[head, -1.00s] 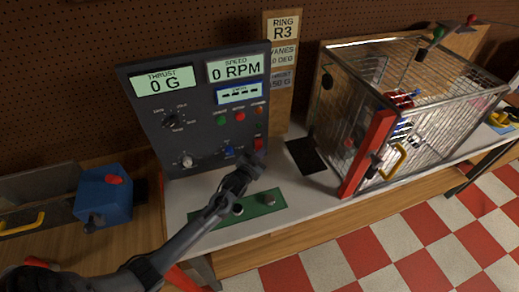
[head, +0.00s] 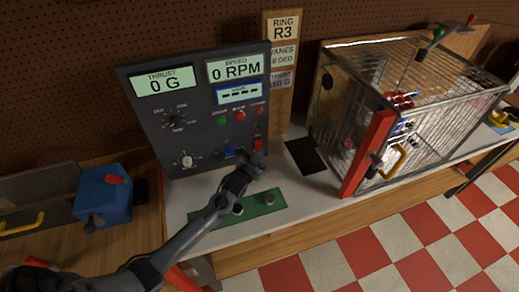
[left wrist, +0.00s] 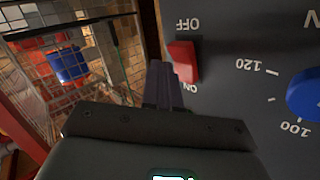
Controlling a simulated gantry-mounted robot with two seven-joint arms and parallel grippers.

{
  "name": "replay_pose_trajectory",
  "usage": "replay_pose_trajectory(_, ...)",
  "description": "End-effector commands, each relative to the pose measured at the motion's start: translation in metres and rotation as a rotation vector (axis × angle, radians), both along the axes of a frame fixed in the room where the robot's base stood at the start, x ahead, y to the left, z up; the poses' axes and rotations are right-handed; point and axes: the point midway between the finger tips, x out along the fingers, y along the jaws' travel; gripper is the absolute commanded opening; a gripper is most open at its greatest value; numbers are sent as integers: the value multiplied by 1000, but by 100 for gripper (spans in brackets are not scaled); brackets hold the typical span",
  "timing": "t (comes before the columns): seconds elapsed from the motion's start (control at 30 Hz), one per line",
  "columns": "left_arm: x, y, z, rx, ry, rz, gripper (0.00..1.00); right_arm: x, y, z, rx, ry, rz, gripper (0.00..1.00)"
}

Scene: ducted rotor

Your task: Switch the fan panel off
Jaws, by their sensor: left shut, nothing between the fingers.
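The fan panel (head: 205,140) is a dark upright box with lit displays reading 0 G and 0 RPM. Its red rocker switch (head: 258,143) is at the lower right. In the left wrist view, upside down, the switch (left wrist: 182,62) sits between the printed words OFF and ON. My left gripper (head: 254,158) is shut and empty just below the switch in the head view. In the left wrist view its fingertips (left wrist: 159,72) are close beside the switch; I cannot tell whether they touch it. I cannot tell which side of the rocker is pressed. My right gripper is not in view.
A wire cage (head: 420,100) with a red post stands on the right, a dark pad (head: 306,156) beside it. A green strip (head: 268,203) with round knobs lies before the panel. A blue box (head: 103,196) stands left. A blue knob (left wrist: 306,95) is near the switch.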

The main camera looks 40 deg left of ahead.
Motion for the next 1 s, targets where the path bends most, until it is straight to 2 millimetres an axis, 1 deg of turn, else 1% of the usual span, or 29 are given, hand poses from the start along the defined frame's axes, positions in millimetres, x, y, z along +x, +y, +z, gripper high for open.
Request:
replay_pose_trajectory(0.43,0,0,0,0,0,0,0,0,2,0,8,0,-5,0)
replay_pose_trajectory(0.8,4,7,-4,1,0,0,0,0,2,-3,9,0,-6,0)
replay_pose_trajectory(1.0,4,7,-3,0,0,0,0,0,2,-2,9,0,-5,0)
